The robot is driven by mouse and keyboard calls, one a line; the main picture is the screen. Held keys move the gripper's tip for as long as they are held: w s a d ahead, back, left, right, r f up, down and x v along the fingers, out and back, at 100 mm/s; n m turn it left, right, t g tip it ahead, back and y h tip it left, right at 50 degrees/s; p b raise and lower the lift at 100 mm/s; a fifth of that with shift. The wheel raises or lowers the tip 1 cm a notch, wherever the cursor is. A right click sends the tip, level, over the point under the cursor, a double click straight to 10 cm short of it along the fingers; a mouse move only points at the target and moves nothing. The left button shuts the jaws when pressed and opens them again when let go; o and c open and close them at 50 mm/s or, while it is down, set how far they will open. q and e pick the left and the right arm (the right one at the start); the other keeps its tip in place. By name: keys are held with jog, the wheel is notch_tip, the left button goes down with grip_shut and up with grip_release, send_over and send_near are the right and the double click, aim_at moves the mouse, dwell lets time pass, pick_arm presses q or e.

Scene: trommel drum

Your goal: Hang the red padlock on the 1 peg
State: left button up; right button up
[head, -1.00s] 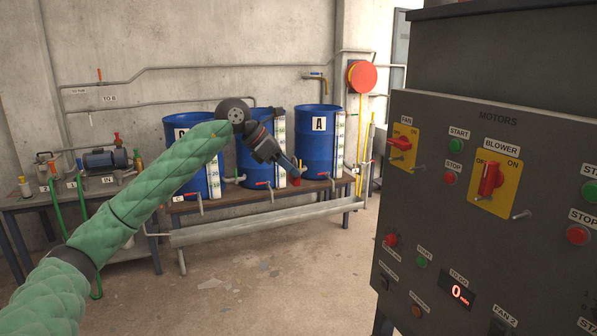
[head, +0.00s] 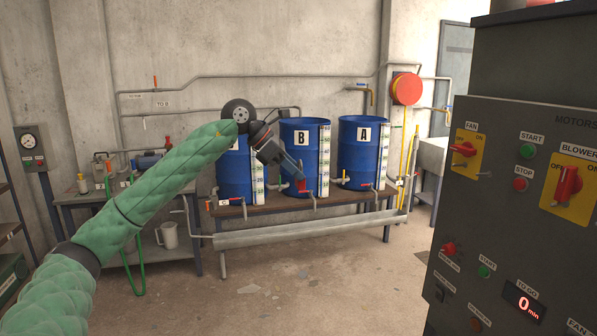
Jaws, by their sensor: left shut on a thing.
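My left gripper (head: 291,176) reaches out on the green-sleeved arm and is in front of the blue drum marked B. It is shut on the red padlock (head: 300,186), of which only a small red part shows at the fingertips. The padlock's shackle cannot be made out. No peg marked 1 can be made out in this view. My right gripper is not in view.
A dark motor control panel (head: 520,230) with red and yellow switches stands close on the right. Blue drums, among them drum A (head: 362,165), stand on a bench behind a grey trough (head: 300,232). The floor (head: 330,290) between is clear.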

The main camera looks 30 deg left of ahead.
pick_arm(q)
jog(key=shift+r, duration=0.15)
dwell(0.4)
jog(key=shift+r, duration=0.3)
jog(key=shift+s+a+b, duration=1.15)
jog(key=shift+s+a, duration=0.4)
jog(key=shift+s, duration=0.15)
dwell(0.5)
jog(key=s+a+b, duration=0.4)
jog(key=shift+s, duration=0.25)
dwell(0.8)
dwell(1.2)
